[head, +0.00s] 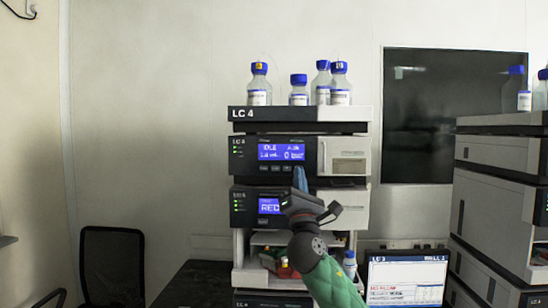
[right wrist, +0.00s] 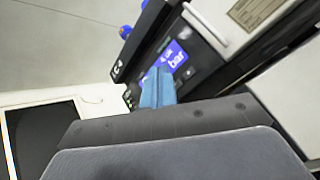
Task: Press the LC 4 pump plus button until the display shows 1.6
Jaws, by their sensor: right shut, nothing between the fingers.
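The LC 4 stack stands in the middle of the head view. Its upper module, the pump (head: 247,168), has a lit blue display (head: 282,152) reading IDLE, with small digits I cannot read surely. A row of small buttons (head: 275,168) runs under the display. My right gripper (head: 299,178) is shut and empty, its blue fingertips pointing up at the right end of that row. I cannot tell whether they touch a button; the tips hide that spot. In the right wrist view the shut blue fingers (right wrist: 158,88) stand before a blue display (right wrist: 178,56) showing "bar". My left gripper is out of view.
Below the pump is a second module with a blue display (head: 270,206), partly behind my right gripper. Several blue-capped bottles (head: 298,92) stand on top of the stack.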

